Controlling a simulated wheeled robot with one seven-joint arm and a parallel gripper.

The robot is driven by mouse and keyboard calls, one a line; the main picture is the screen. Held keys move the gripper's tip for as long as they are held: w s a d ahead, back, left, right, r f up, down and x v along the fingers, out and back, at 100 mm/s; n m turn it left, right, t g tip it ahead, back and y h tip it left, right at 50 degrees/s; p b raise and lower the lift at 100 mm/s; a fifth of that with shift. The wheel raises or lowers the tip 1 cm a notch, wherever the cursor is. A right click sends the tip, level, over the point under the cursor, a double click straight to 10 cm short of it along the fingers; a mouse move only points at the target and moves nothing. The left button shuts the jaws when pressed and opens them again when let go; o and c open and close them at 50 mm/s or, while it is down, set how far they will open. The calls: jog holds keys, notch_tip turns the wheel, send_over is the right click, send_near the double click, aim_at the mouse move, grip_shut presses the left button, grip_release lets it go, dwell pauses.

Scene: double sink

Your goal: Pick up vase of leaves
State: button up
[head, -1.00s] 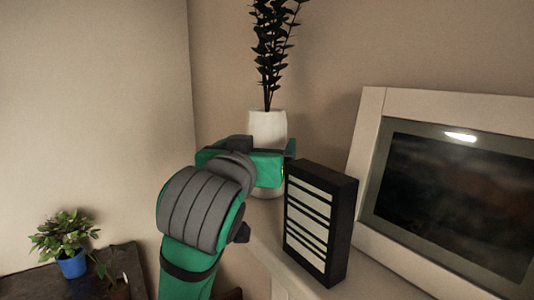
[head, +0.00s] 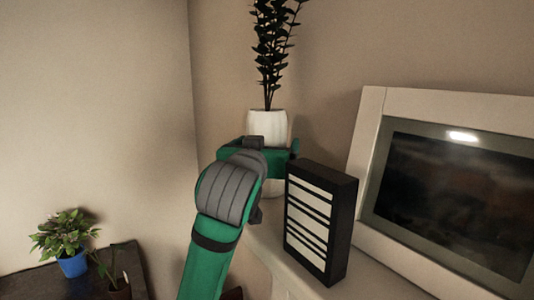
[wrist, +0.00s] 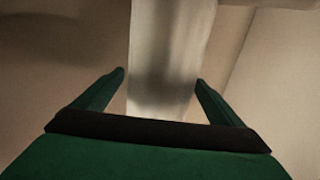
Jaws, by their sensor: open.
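The vase of leaves (head: 267,123) is a white vase with tall dark leafy stems, upright at the far end of the shelf in the head view. My gripper (head: 270,155) is in front of the vase at mid-height and hides part of its body. In the wrist view the pale vase body (wrist: 168,60) runs down between my two green fingers (wrist: 160,92), which are spread apart with a gap showing on each side. The gripper is open. The head view hides where the fingers stand against the vase.
A black box with white stripes (head: 318,222) stands on the shelf just right of my gripper. A white-framed picture (head: 455,200) leans behind it. A blue-potted plant (head: 72,262) sits on a dark surface at lower left. Walls close the corner behind the vase.

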jog(key=c, duration=1.7)
jog(key=shift+r, duration=0.1)
jog(key=shift+c, duration=0.2)
